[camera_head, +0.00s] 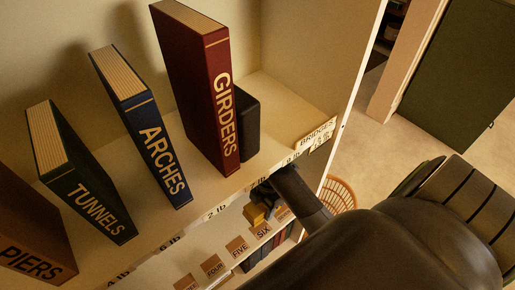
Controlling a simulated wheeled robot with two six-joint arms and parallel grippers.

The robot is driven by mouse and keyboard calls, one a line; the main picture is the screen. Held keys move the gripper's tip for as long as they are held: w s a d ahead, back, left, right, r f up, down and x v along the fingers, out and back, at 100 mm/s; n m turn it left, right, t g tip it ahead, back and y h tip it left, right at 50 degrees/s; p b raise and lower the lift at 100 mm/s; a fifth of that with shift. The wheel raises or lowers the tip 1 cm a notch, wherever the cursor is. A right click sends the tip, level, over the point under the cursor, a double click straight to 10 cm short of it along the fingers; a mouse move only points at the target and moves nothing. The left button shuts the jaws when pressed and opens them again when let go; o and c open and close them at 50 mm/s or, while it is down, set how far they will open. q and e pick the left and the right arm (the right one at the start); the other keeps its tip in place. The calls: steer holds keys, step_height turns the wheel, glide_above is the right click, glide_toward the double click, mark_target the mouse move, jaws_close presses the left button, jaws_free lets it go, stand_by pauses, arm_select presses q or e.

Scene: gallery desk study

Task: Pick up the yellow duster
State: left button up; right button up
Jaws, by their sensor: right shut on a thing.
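The yellow duster (256,214) shows as a small, folded yellow shape at the lower middle of the head view, just above the lower shelf with the numbered cards. My right gripper (264,199) reaches in from the right, below the edge of the upper shelf, and is shut on the duster. The gripper is dark and small here, and its fingers are partly hidden. I cannot tell whether the duster still touches the lower shelf. My left gripper is not in view.
Upright books stand on the upper shelf: brown PIERS (35,245), green TUNNELS (85,190), blue ARCHES (145,135) and red GIRDERS (205,90). A black box (247,120) stands behind GIRDERS. Small cards (213,266) line the lower shelf. A wicker basket (339,193) stands right of the shelf.

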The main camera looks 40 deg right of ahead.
steer(key=s+d+b, duration=0.1)
steer(key=s+b, duration=0.1)
steer(key=s, duration=1.5)
steer(key=shift+s+d, duration=0.15)
steer(key=shift+s, duration=0.15)
steer(key=o, duration=0.5)
steer(key=shift+c, duration=0.2)
steer(key=c, duration=0.3)
